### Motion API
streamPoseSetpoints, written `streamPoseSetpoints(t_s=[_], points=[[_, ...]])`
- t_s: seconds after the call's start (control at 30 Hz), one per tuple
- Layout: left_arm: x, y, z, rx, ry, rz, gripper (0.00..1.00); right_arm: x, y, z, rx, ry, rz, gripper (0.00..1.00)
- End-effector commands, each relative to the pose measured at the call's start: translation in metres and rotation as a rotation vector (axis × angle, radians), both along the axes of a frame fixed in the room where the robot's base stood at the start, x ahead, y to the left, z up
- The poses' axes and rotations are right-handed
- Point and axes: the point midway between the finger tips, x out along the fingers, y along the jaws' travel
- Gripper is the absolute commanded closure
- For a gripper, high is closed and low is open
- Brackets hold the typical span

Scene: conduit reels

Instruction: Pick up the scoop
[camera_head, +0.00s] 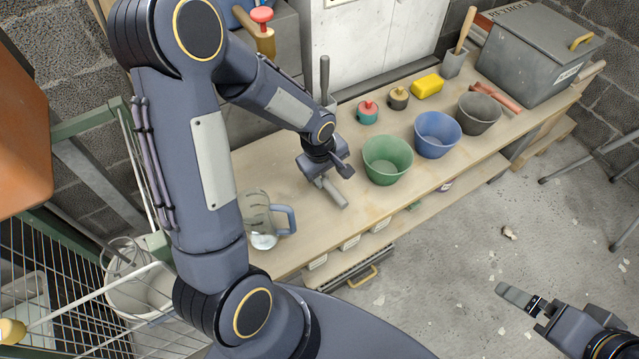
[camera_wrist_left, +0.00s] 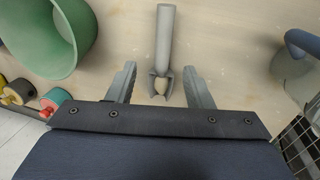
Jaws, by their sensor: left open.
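A grey tool (camera_head: 334,194), which looks like the scoop, lies on the wooden bench, partly hidden under my left gripper (camera_head: 325,174). In the left wrist view the tool (camera_wrist_left: 164,38) has a round grey handle pointing away and a forked or hollow end nearest me. My left gripper (camera_wrist_left: 160,74) is open there, its two fingers on either side of that end with gaps between; I see no grip on it. My right gripper (camera_head: 528,300) is over the floor at the lower right, with nothing seen in it; its opening is unclear.
A green bucket (camera_head: 387,161) stands right of the tool, then a blue (camera_head: 437,136) and a grey one (camera_head: 478,114). A clear jug (camera_head: 262,225) stands to the left. Behind are a yellow block (camera_head: 427,86) and a grey lidded box (camera_head: 535,58). The bench front is clear.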

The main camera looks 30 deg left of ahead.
Motion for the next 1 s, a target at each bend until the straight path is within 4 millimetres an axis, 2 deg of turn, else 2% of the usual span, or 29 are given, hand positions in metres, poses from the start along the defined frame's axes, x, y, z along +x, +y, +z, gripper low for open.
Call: streamPoseSetpoints(t_s=[0.6, 0.93, 1.0], points=[[0.008, -0.011, -0.079, -0.001, 0.011, 0.014, 0.54, 0.000, 0.000, -0.011, 0.000, 0.000, 0.000, 0.00], [0.010, -0.011, -0.085, -0.002, 0.008, 0.015, 0.54, 0.000, 0.000, -0.011, 0.000, 0.000, 0.000, 0.00], [0.009, -0.011, -0.084, -0.002, 0.008, 0.015, 0.63, 0.000, 0.000, -0.011, 0.000, 0.000, 0.000, 0.00]])
